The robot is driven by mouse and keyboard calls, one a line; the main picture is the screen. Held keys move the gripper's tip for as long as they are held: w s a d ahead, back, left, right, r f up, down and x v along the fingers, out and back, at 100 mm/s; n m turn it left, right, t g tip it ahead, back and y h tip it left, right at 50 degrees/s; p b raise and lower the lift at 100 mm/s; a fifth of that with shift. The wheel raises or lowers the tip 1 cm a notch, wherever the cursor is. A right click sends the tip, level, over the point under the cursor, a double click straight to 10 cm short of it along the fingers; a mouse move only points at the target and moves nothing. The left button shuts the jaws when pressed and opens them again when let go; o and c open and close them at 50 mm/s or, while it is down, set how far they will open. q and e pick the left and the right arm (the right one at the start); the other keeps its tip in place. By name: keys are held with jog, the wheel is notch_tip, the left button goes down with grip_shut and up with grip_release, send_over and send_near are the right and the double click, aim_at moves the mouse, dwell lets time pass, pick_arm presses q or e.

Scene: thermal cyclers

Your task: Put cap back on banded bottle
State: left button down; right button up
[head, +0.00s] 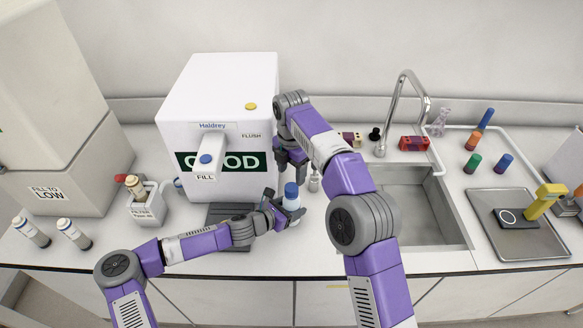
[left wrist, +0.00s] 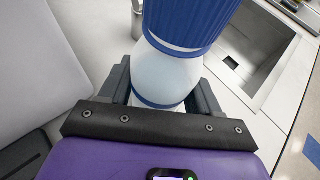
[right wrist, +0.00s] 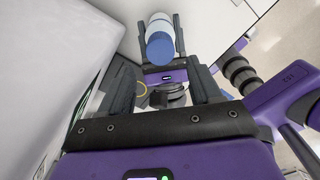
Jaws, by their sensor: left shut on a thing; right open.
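The banded bottle (left wrist: 168,72) is white with a blue band round its body. A ribbed blue cap (left wrist: 187,22) sits on its top; I cannot tell how tightly. My left gripper (head: 285,210) is shut on the bottle body, below the cap, near the counter's front. In the head view the blue cap (head: 291,190) shows above my left fingers. My right gripper (head: 291,160) is open and empty, behind and above the bottle, close to the white machine's right side. In the right wrist view the capped bottle (right wrist: 158,25) lies beyond the open fingers.
The white machine (head: 222,105) with a blue-buttoned front stands behind left. A small pale bottle (head: 314,182) stands just right of the capped bottle. The sink (head: 425,215) is to the right. A filter box (head: 149,208) and vials (head: 75,234) are at left.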

aim_at(292, 187)
jog(key=shift+f, duration=3.6)
